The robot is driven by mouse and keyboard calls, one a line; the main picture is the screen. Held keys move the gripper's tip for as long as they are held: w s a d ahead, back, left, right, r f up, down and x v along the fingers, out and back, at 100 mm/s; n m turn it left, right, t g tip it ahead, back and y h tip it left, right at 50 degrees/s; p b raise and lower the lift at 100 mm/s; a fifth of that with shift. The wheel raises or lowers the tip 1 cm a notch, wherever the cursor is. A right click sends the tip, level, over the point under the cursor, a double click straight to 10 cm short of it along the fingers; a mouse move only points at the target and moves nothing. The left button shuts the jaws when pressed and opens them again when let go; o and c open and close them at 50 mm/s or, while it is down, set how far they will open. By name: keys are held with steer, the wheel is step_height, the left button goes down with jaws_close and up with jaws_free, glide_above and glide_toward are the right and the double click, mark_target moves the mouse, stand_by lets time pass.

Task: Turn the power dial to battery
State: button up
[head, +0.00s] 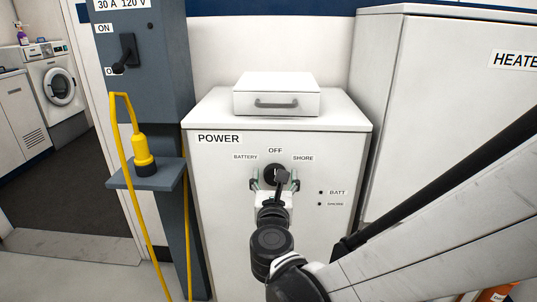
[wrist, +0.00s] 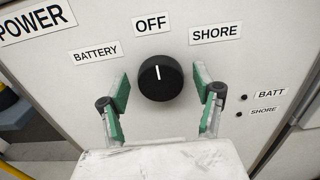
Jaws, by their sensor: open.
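The power dial is a round black knob on the front of the white POWER cabinet (head: 220,230). In the wrist view the dial (wrist: 160,78) shows a white pointer line aimed up at the OFF label (wrist: 152,24). The BATTERY label (wrist: 96,53) is to its upper left and the SHORE label (wrist: 214,33) to its upper right. My gripper (wrist: 161,86) is open, with one green-padded finger on each side of the dial and a gap on both sides. In the head view my gripper (head: 275,184) partly covers the dial.
Two small dark indicators, BATT (wrist: 244,97) and SHORE (wrist: 239,114), sit right of the dial. A white box with a handle (head: 277,95) lies on the cabinet. A grey post holds a switch (head: 125,54) and yellow plug (head: 144,152) at left. A HEATER cabinet (head: 440,110) stands at right.

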steer(key=c, duration=1.1)
steer(key=shift+c, duration=0.2)
steer(key=shift+n, duration=0.3)
steer(key=n, duration=0.4)
steer(key=shift+a, duration=0.1)
steer(key=shift+a+f+n, duration=0.1)
steer(key=shift+n, duration=2.1)
steer(key=o, duration=1.1)
steer(key=shift+o, duration=0.2)
